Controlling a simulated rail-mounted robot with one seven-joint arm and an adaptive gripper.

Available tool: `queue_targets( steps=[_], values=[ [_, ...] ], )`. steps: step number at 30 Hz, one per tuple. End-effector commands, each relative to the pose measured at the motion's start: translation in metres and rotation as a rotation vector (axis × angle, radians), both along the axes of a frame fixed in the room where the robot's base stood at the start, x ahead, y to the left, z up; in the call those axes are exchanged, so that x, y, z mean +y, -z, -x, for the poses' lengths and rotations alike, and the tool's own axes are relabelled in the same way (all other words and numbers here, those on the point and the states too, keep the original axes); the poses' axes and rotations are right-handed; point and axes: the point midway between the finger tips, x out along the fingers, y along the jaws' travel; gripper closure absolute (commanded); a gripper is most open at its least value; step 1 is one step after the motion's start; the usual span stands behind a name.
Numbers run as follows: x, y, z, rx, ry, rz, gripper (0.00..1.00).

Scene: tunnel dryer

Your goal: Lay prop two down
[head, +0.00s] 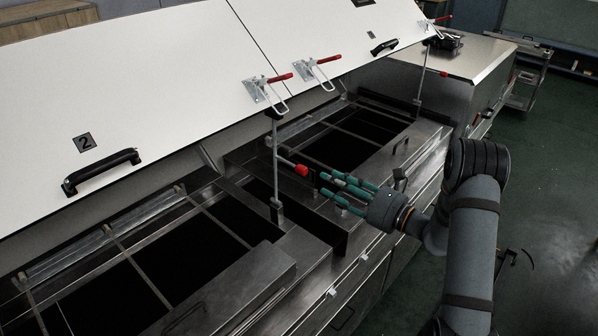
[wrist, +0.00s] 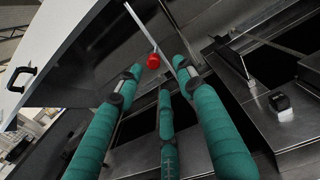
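A thin grey prop (head: 274,160) stands upright at the right end of the open lid marked 2 (head: 150,100). Its foot is in a bracket on the dryer's top edge, and its upper end is close under the lid's lower edge; contact there is unclear. A short side arm on it ends in a red knob (head: 301,170), which also shows in the wrist view (wrist: 153,60). My gripper (head: 328,186) is open and empty, its green fingers pointing left, just right of and a little below the knob. In the wrist view the fingers (wrist: 158,90) are spread, with the knob beyond their tips.
A second prop (head: 421,80) with a red knob stands farther back. Red-handled toggle clamps (head: 268,90) sit on the lid edges. Open dark dryer bays (head: 190,245) lie below the lids. A steel cover (head: 240,285) is at the front.

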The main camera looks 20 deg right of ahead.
Motion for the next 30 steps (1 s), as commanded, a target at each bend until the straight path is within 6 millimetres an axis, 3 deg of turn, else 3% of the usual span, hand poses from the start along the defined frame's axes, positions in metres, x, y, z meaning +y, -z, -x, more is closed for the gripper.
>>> queue_targets(
  steps=[16,21,30],
  values=[
    [0.041,-0.003,-0.078,0.001,-0.012,0.009,0.62],
    [0.045,-0.001,-0.089,0.001,-0.01,0.008,0.62],
    [0.046,0.001,-0.091,0.001,-0.01,0.008,0.62]
  ],
)
